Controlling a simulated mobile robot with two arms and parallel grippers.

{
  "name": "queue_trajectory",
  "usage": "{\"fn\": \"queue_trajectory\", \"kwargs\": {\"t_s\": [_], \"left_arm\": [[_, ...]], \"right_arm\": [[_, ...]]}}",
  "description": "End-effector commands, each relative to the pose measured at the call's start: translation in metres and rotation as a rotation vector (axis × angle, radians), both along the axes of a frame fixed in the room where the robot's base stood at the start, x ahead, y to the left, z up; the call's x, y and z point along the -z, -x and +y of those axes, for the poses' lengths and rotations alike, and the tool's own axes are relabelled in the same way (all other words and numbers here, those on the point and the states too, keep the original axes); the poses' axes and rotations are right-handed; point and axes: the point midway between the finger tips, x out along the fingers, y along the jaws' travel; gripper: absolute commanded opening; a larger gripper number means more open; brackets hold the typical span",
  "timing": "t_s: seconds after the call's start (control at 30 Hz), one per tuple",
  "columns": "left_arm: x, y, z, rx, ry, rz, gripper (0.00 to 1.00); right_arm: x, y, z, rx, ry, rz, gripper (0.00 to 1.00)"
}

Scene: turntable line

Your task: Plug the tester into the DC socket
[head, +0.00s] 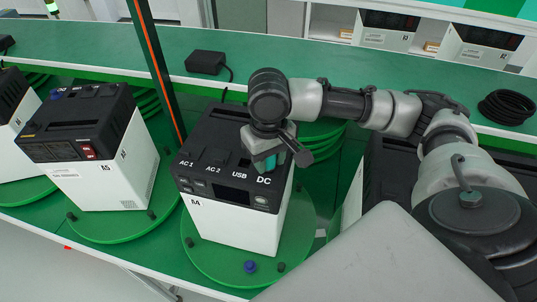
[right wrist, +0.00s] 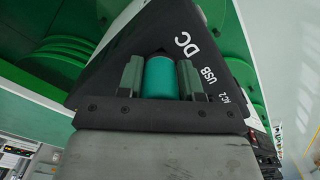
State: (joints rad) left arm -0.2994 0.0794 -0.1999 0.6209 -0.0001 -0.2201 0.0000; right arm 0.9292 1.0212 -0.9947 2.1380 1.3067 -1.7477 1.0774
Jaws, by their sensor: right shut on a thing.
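My right gripper (head: 274,160) is shut on the teal tester (head: 264,165) over the top of the power station marked A4 (head: 235,225). In the right wrist view, the tester (right wrist: 161,78) is a teal cylinder between the two fingers of the gripper (right wrist: 161,80), close to the white DC label (right wrist: 187,45). The DC socket is hidden behind the tester and fingers. I cannot tell whether the tester's tip is inside the socket or just above it. My left gripper is not in view.
Station A4 stands on a green round turntable (head: 205,262) with a blue knob (head: 250,266). Another station (head: 85,150) stands to its left. A green post (head: 155,70) rises behind. A black adapter (head: 205,62) and coiled cable (head: 507,107) lie on the back counter.

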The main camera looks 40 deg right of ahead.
Motion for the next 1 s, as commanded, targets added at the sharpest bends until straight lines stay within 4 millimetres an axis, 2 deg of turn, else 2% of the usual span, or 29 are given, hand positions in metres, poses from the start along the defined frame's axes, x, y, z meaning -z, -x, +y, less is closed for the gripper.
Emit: {"fn": "queue_trajectory", "kwargs": {"t_s": [0.2, 0.23, 0.4, 0.77, 0.87, 1.0], "left_arm": [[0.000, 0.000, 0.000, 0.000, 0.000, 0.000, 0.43], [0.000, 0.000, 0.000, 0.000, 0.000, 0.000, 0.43], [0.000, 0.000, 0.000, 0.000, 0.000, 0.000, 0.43], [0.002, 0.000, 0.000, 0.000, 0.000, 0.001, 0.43], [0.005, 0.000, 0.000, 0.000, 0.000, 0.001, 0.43], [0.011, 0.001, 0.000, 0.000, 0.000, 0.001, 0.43]], "right_arm": [[0.004, 0.000, 0.000, 0.000, 0.001, 0.000, 0.09], [0.004, 0.000, 0.000, 0.000, 0.001, -0.001, 0.40], [0.004, 0.000, 0.000, 0.000, 0.000, -0.001, 0.65], [-0.002, -0.001, 0.000, 0.000, -0.001, -0.002, 0.65], [-0.015, -0.001, 0.000, -0.001, -0.002, -0.005, 0.65], [-0.044, -0.002, 0.000, 0.000, 0.000, -0.008, 0.65]]}}
